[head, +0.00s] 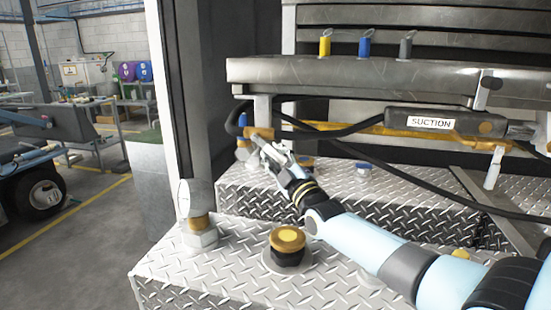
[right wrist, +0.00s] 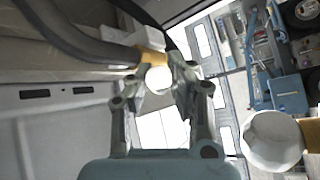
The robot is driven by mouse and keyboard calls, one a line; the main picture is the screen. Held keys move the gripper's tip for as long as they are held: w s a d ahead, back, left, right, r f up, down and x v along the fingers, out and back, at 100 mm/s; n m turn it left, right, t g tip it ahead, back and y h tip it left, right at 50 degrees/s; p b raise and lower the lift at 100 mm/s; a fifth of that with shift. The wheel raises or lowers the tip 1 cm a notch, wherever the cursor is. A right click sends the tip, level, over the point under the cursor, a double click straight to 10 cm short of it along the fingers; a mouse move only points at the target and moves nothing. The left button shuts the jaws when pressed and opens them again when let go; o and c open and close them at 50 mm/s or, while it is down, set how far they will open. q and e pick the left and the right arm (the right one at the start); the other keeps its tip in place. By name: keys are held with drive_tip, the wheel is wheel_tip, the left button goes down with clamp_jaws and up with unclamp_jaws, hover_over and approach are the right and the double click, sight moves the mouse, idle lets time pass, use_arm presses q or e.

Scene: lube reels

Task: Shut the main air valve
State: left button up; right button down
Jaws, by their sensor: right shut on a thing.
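The main air valve shows as a small yellow piece (head: 259,132) at the left end of the pipework, under the metal shelf. My right gripper (head: 262,144) reaches up to it from the lower right and is shut on it. In the right wrist view the two fingers (right wrist: 158,84) stand on either side of a yellow band (right wrist: 152,59) and a bright round end. The fingers hide part of the valve, so its exact handle angle is hard to tell. My left gripper is not in view.
A round gauge (head: 195,199) stands on the tread-plate box (head: 225,262), beside a yellow-topped cap (head: 287,240). A metal shelf (head: 390,76) hangs above.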

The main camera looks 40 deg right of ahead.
drive_tip(key=c, duration=1.2)
unclamp_jaws()
drive_tip(key=shift+s, duration=0.1)
drive_tip(key=v, duration=1.2)
